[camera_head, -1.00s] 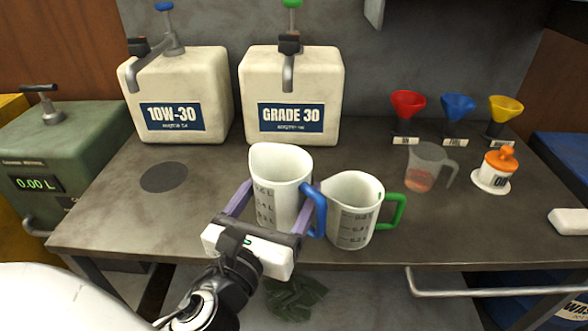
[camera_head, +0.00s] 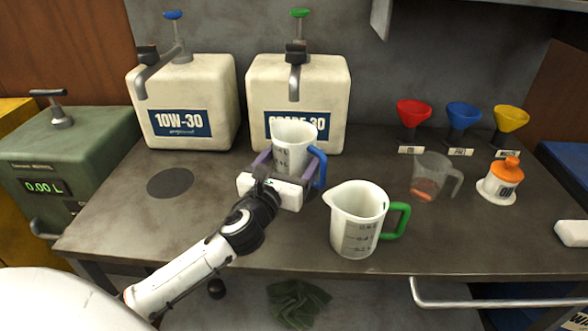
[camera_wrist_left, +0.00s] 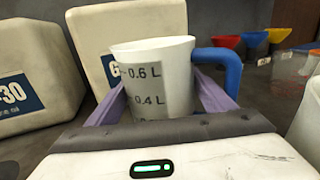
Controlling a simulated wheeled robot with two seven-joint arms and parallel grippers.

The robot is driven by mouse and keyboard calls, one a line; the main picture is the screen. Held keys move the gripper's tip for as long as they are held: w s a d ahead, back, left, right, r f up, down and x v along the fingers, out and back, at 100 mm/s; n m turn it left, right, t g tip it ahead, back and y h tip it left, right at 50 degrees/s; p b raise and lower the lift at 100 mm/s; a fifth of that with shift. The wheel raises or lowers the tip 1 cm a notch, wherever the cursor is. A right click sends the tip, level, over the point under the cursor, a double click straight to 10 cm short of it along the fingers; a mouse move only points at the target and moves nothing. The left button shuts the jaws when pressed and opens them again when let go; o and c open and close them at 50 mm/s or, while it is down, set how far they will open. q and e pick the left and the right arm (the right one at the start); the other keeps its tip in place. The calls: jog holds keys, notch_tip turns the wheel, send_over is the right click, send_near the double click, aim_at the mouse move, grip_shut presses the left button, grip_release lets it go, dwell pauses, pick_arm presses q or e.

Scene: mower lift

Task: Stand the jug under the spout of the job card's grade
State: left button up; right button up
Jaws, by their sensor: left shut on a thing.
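A white jug with a blue handle (camera_head: 292,148) is upright between the purple fingers of my left gripper (camera_head: 286,168), which is shut on it. It also shows in the left wrist view (camera_wrist_left: 158,80), with measure marks facing me. The jug stands before the GRADE 30 container (camera_head: 325,90), covering part of its label, below and in front of its spout (camera_head: 294,85). I cannot tell whether its base touches the bench. The 10W-30 container (camera_head: 212,90) with its spout (camera_head: 152,70) is to the left. No job card is visible. My right gripper is not in view.
A jug with a green handle (camera_head: 358,215) stands on the bench (camera_head: 470,235), right of my left gripper. A dark disc (camera_head: 170,183) lies before the 10W-30 container. A translucent jug (camera_head: 428,172), coloured funnels and an orange-topped container (camera_head: 500,182) are at the right.

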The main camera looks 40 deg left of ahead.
aim_at(294, 168)
pick_arm(q)
notch_tip(294, 168, down, 3)
jog(key=shift+b, duration=0.5)
jog(key=shift+w+f, duration=0.15)
jog(key=shift+f, duration=0.3)
jog(key=shift+f, duration=0.15)
jog(key=o, duration=1.1)
jog(key=shift+o, duration=0.2)
